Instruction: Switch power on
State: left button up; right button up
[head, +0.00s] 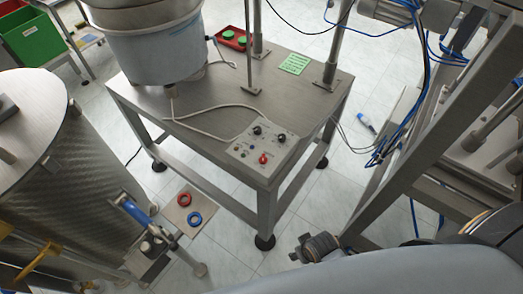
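A grey control box (262,146) sits on the front right corner of the steel table. It carries black knobs, one of them at its upper left (257,130), and a red switch (263,158) near its front. The switch's exact position is too small to tell. A grey cable runs from the box back towards the feeder bowl (160,45). I see no gripper near the box, and neither of my grippers can be made out in the head view.
The steel table (195,105) has a green card (295,63) and a red tray (232,38) with green discs. Metal posts rise behind the box. A steel tank (75,180) stands left, with a blue-handled valve (135,212) near it. A metal frame with blue hoses fills the right.

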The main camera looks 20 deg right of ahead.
jog(key=w+a+r+n+t+y+p, duration=0.1)
jog(key=w+a+r+p, duration=0.15)
jog(key=r, duration=0.85)
jog(key=w+a+r+p, duration=0.1)
jog(key=w+r, duration=0.2)
jog(key=r, duration=0.7)
notch_tip(320, 180, up, 14)
jog(key=n+g+h+p, duration=0.1)
jog(key=n+g, duration=0.2)
jog(key=n, duration=0.7)
send_over(263, 157)
notch_tip(263, 157, down, 14)
jog(key=shift+r+p, duration=0.15)
jog(key=shift+p, duration=0.9)
jog(key=shift+c, duration=0.4)
grip_shut()
